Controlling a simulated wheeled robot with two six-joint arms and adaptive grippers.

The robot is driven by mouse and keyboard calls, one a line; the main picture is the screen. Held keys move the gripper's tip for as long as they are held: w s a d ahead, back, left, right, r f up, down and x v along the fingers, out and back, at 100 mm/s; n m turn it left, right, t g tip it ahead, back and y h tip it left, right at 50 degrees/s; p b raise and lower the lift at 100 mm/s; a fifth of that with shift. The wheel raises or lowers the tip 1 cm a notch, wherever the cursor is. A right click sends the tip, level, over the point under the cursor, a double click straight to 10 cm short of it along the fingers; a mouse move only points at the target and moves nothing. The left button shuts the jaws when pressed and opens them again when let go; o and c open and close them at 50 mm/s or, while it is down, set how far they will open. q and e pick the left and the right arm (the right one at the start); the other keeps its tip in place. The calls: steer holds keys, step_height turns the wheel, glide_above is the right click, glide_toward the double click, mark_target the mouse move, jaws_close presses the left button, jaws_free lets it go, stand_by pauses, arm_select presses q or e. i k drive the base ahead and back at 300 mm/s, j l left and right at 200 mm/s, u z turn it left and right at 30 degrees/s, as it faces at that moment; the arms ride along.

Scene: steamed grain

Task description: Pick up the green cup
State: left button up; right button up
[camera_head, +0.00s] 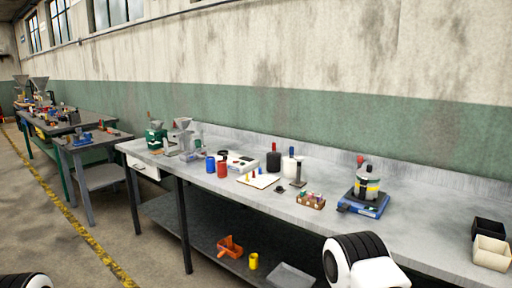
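I cannot make out a clearly green cup in the head view. A blue cup (210,164) and a red cup (222,169) stand side by side on the grey workbench (425,230), left of its middle. A yellow cup (253,261) stands on the bench's lower shelf. The nearest green item on the bench is a small green machine (155,137) at its far left end. Parts of my arms show at the bottom edge, but neither gripper is in view.
A blue scale (376,207) carries a banded container (367,184). A crate of small bottles (311,201), a white board (258,181) and dark bottles (273,161) stand nearby. Bins (491,252) sit at the right end. Floor at left is open.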

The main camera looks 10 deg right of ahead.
mark_target(198, 146)
steer(key=i+j+u, duration=0.35)
steer(key=i, duration=0.8)
steer(key=i+j+u, duration=0.15)
steer(key=i+u, duration=0.2)
steer(key=i, duration=0.8)
steer(key=i+z, duration=0.4)
steer(key=i+j+z, duration=0.25)
steer(key=z, duration=0.15)
steer(key=i+j+z, duration=0.4)
steer(key=i+l, duration=0.05)
